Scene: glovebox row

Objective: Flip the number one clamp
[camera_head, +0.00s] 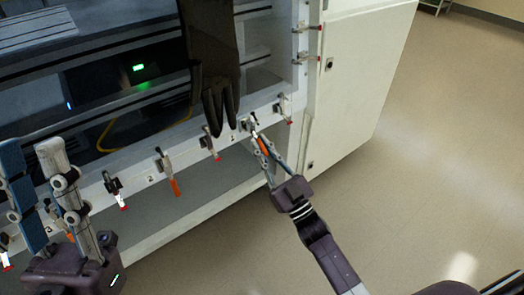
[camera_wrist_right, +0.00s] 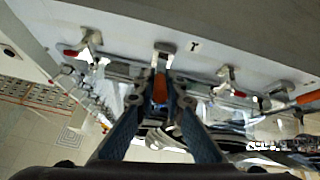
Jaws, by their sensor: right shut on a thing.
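A toggle clamp (camera_head: 251,121) with an orange handle (camera_head: 263,146) is on the lower rail of the glovebox front. My right gripper (camera_head: 261,151) is shut on this handle, which points down from the rail. In the right wrist view the orange handle (camera_wrist_right: 160,88) stands between the two fingertips, below the clamp's metal base (camera_wrist_right: 164,48). A small dark mark (camera_wrist_right: 193,46), too small to read surely, is on the white panel beside it. My left gripper (camera_head: 45,180) is open and empty at the left, in front of the rail.
Several other clamps line the rail, including one with an orange handle (camera_head: 174,187) and red-tipped ones (camera_head: 211,143) (camera_head: 284,108). A black glove (camera_head: 217,75) hangs just above the held clamp. A white cabinet side (camera_head: 360,80) stands right; the floor (camera_head: 430,150) there is clear.

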